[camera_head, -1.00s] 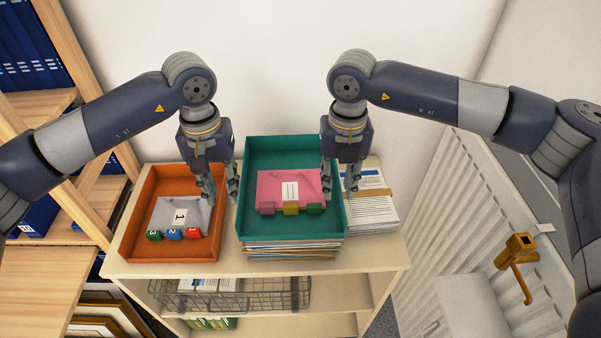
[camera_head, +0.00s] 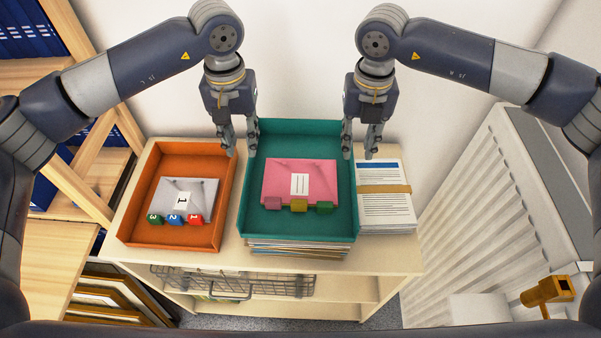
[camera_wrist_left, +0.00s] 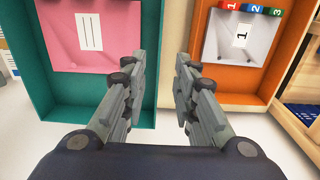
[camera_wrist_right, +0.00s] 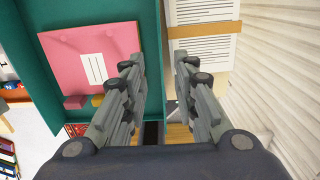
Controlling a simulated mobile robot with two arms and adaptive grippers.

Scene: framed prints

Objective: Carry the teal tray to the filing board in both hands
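The teal tray (camera_head: 298,126) rests on a stack of papers on top of a low shelf unit. A pink envelope (camera_head: 318,173) with a white label and coloured tabs lies in it. My right gripper (camera_head: 357,154) is open over the tray's right wall, one finger on each side. Both wrist views show the fingers apart, the left pair (camera_wrist_left: 160,75) and the right pair (camera_wrist_right: 160,75). Whether they touch the walls I cannot tell. The filing board is not identifiable.
An orange tray (camera_head: 131,228) with a grey envelope (camera_head: 203,189) stands close on the left. Strapped papers (camera_head: 385,209) lie close on the right. A wire basket (camera_head: 225,284) sits on the shelf below. A radiator (camera_head: 475,190) stands at the right.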

